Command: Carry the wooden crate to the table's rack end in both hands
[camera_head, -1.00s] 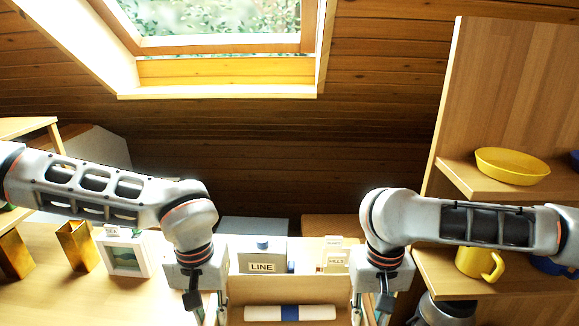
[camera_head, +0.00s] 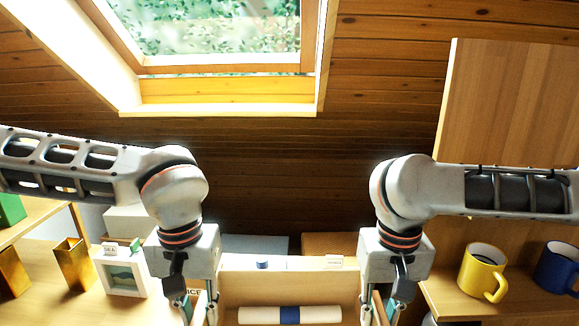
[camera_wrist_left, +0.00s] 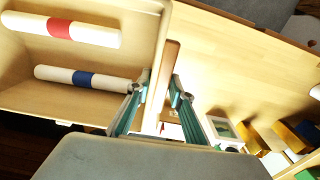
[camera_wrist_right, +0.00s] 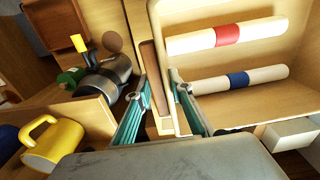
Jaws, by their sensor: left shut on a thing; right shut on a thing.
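The wooden crate (camera_head: 290,290) is in front of me at the bottom middle of the head view, with its near part cut off. It also shows in the left wrist view (camera_wrist_left: 130,60) and the right wrist view (camera_wrist_right: 245,100). Inside lie a white roll with a blue band (camera_wrist_right: 238,79) and one with a red band (camera_wrist_right: 227,33). My left gripper (camera_wrist_left: 160,88) is shut on the crate's left wall or handle. My right gripper (camera_wrist_right: 160,85) is shut on its right side. In the head view the fingertips of both grippers are partly hidden.
A table on the left holds a white picture frame (camera_head: 124,272) and gold containers (camera_head: 73,264). A right-hand shelf holds a yellow mug (camera_head: 482,272) and a blue mug (camera_head: 558,268). Pale boxes stand behind the crate. A kettle-like dark pot (camera_wrist_right: 102,75) is beside the crate's right side.

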